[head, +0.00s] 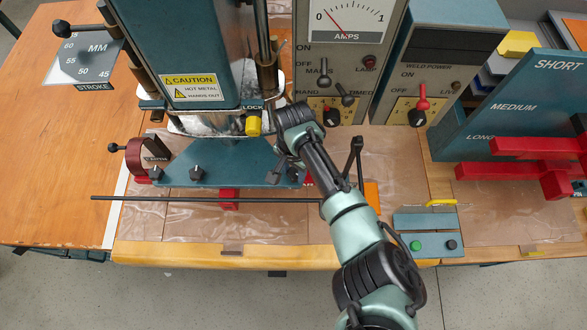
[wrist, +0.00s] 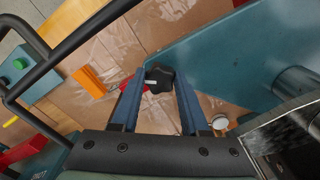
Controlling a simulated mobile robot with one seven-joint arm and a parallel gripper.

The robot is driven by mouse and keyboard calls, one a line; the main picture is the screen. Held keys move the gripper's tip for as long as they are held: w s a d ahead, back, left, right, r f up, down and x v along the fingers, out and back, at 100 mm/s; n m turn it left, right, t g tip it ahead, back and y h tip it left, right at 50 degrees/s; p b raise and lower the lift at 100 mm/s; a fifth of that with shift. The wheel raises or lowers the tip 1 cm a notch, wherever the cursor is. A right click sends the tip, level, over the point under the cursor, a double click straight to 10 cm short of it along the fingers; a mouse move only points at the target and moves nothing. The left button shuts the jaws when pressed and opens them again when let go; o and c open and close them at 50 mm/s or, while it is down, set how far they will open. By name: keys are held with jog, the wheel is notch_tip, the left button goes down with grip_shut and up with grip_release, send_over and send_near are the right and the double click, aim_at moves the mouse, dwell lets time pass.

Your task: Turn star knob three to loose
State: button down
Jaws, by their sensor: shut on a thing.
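A black star knob (wrist: 159,77) with a small white mark sits at the edge of the teal base plate (head: 225,160). In the wrist view it lies between the two blue fingers of my gripper (wrist: 160,84), which is shut on it. In the head view my gripper (head: 286,172) is at the plate's right end, and its fingers mostly hide this knob. Two more black star knobs, a middle one (head: 196,173) and a left one (head: 157,173), sit along the plate's front edge. I cannot read the knob's angle.
A long thin dark rod (head: 160,199) lies in front of the plate, over a red block (head: 229,199). The press column with its caution label (head: 190,88) stands behind. A black lever (head: 356,155) and a button box (head: 425,235) are to the right.

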jog(key=shift+n, duration=0.3)
jog(key=shift+s+n+p, duration=0.1)
jog(key=shift+n+p, duration=0.3)
jog(key=shift+n, duration=0.5)
jog(key=n, duration=0.3)
jog(key=shift+d+n, duration=0.1)
jog(key=shift+n, duration=0.2)
jog(key=n, duration=0.6)
jog(key=shift+d, duration=0.15)
jog(key=n, duration=0.6)
jog(key=shift+n, duration=0.3)
jog(key=n, duration=0.6)
jog(key=shift+w+d+b, duration=0.1)
jog(key=shift+w+b, duration=0.2)
jog(key=shift+b, duration=0.05)
jog(key=shift+n, duration=0.3)
